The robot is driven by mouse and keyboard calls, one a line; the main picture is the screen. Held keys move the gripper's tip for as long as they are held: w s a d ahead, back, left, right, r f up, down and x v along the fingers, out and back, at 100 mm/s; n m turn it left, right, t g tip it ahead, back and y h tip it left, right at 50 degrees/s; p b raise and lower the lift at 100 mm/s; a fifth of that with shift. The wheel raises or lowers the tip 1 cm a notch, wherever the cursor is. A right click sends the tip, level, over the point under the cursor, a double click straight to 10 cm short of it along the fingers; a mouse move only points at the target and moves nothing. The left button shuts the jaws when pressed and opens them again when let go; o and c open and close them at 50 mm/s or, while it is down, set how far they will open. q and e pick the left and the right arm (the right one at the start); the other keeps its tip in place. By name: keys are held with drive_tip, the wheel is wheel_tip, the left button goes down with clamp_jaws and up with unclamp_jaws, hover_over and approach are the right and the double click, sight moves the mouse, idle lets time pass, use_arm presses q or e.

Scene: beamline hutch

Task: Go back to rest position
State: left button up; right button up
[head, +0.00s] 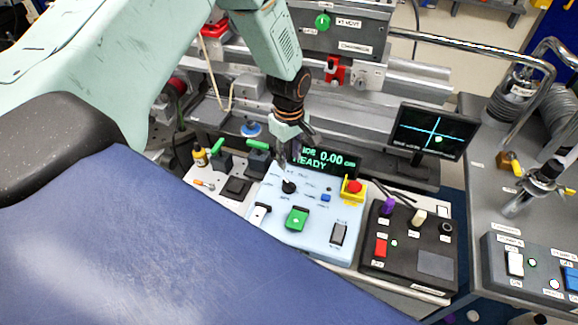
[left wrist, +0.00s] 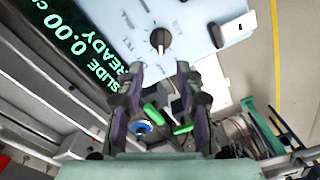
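My left gripper (head: 288,158) hangs over the back left part of the light blue control box (head: 270,222). Its fingers are apart with nothing between them, as the left wrist view (left wrist: 157,72) shows. A black knob (head: 289,187) on the box lies just below the fingertips; it also shows ahead of them in the left wrist view (left wrist: 160,38). Whether the fingertips touch anything is hard to tell, but a gap to the knob shows in the wrist view. The display (head: 335,163) behind reads 0.00 and READY, partly hidden by the gripper. My right gripper is not in view.
The box carries a green switch (head: 297,218) and a red button on a yellow base (head: 353,187). A black control box (head: 405,250) stands to its right, a monitor (head: 432,132) behind. Green-handled parts (head: 258,147) lie left of the gripper. Metal rails run behind.

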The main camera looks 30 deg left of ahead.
use_arm(q)
drive_tip(key=shift+r, duration=0.95)
drive_tip(key=s+d+f+m, duration=0.2)
drive_tip(key=s+f, duration=0.1)
drive_tip(key=s, duration=0.1)
drive_tip(key=s+d+f+m, duration=0.2)
drive_tip(key=s+f, duration=0.1)
drive_tip(key=s, duration=0.2)
drive_tip(key=s+d+f+m, duration=0.2)
drive_tip(key=s+f, duration=0.1)
drive_tip(key=s, duration=0.2)
drive_tip(key=shift+d+h, duration=0.1)
drive_tip(key=shift+h, duration=0.2)
drive_tip(key=s+d+m, duration=0.2)
drive_tip(key=s+m, duration=0.6)
drive_tip(key=s, duration=1.1)
wheel_tip(320, 180, down, 21)
drive_tip(key=w+b, duration=0.1)
drive_tip(key=b, duration=2)
drive_tip(key=shift+f, duration=0.15)
